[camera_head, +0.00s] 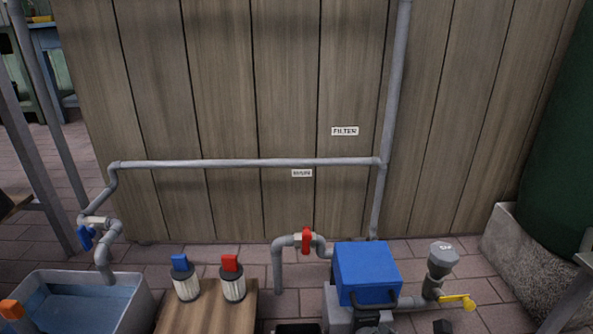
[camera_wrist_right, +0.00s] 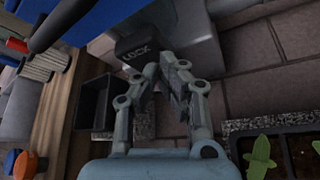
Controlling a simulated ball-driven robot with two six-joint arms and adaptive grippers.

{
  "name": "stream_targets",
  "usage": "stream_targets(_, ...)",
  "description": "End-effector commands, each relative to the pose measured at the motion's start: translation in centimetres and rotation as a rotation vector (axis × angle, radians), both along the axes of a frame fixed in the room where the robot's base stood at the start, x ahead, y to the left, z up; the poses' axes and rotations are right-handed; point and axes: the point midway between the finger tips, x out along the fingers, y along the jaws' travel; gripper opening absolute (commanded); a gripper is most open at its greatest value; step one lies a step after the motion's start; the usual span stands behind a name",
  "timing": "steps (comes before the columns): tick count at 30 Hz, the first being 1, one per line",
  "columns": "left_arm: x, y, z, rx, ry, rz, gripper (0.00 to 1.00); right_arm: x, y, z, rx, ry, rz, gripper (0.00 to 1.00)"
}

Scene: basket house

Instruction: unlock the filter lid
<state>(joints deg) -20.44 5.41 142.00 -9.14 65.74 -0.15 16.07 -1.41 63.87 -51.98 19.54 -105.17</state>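In the head view a blue box-shaped lid (camera_head: 366,272) sits on a grey filter body (camera_head: 338,312), with a dark curved handle at its front. The small FILTER sign (camera_head: 345,131) is on the wall above. In the right wrist view a dark block marked LOCK (camera_wrist_right: 138,52) sticks out of the grey housing, under the blue part (camera_wrist_right: 82,20). My right gripper (camera_wrist_right: 165,78) is close below this block, its fingertips near each other. Whether they touch the block or meet is unclear. My left gripper is in no view.
A wooden stand (camera_head: 200,312) with a blue-topped and a red-topped cartridge is left of the filter. A pipe with a red valve (camera_head: 305,240) and a yellow handle (camera_head: 457,301) flank it. In the wrist view a planter (camera_wrist_right: 280,150) is at lower right.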

Motion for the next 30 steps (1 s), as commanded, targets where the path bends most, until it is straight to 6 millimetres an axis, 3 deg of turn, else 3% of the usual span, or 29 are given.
stream_targets(30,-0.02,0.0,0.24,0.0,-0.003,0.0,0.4,-0.08,-0.91,-0.65,0.001,0.002,0.001,0.0)
